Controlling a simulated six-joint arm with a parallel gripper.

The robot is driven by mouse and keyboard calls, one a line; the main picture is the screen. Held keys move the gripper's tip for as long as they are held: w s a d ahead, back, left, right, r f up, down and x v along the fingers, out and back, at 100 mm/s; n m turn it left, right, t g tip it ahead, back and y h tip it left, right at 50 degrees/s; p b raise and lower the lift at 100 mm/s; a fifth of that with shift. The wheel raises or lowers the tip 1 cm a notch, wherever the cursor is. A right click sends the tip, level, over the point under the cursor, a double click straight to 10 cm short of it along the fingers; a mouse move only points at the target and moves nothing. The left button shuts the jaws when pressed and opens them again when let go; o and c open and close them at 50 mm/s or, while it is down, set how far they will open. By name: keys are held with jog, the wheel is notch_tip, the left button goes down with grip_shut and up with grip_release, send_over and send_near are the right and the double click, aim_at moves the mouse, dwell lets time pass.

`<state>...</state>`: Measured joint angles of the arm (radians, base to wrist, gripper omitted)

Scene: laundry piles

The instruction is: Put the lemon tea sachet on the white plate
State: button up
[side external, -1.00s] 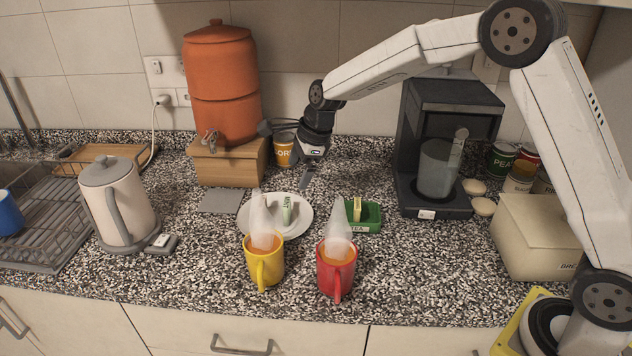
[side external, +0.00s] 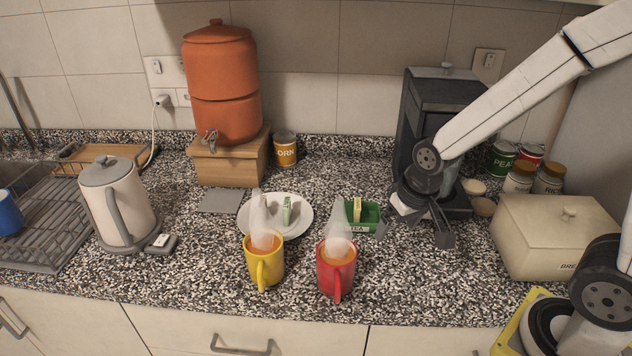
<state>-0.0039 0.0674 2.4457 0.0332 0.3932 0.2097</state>
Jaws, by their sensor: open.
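A yellow sachet (side external: 357,209), whose label I cannot read, stands upright in the green tea box (side external: 371,216). It looks like the lemon tea. The white plate (side external: 303,222) lies left of the box, with a pale sachet with green lettering, apparently mint (side external: 287,211), standing on it. My gripper (side external: 412,233) is open and empty, just right of the tea box. One finger is close to the box's right end; I cannot tell whether they touch.
A yellow mug (side external: 265,268) and a red mug (side external: 336,273) stand in front of the plate and box, with steam rising over them. The coffee machine (side external: 442,100) is behind my gripper and a bread box (side external: 552,240) to its right. A kettle (side external: 122,208) stands left.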

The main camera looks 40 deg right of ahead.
jog(key=shift+s+d+f+n, duration=0.1)
jog(key=shift+s+f+n, duration=0.1)
jog(key=shift+s+n, duration=0.6)
jog(key=shift+s+d+f+n, duration=0.1)
jog(key=shift+s+f+n, duration=0.1)
jog(key=shift+s+n, duration=0.6)
jog(key=shift+s, duration=0.15)
